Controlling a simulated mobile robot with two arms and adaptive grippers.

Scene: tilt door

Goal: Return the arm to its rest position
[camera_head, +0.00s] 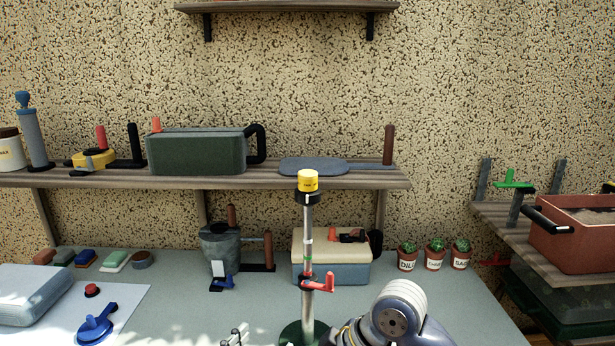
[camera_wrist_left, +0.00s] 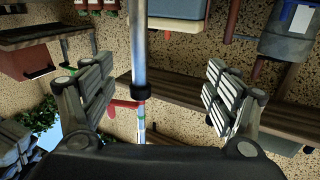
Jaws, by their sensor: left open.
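My left gripper (camera_wrist_left: 160,95) is open in the left wrist view, with its two padded fingers spread to either side. A metal pole (camera_wrist_left: 138,50) with a black collar shows between the fingers, apart from both; I cannot tell how far ahead it is. In the head view this pole (camera_head: 308,235) stands upright on a dark green base, with a yellow cap on top and a red lever (camera_head: 318,283) on its shaft. A grey rounded link of my arm (camera_head: 400,312) shows at the bottom. My right gripper is in neither view.
A grey workbench (camera_head: 180,268) carries a metal can (camera_head: 222,245), a cream-lidded box (camera_head: 332,268) and several potted plants (camera_head: 435,256). A wooden shelf (camera_head: 270,180) hangs above. A red-brown bin (camera_head: 575,240) sits on the right shelf.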

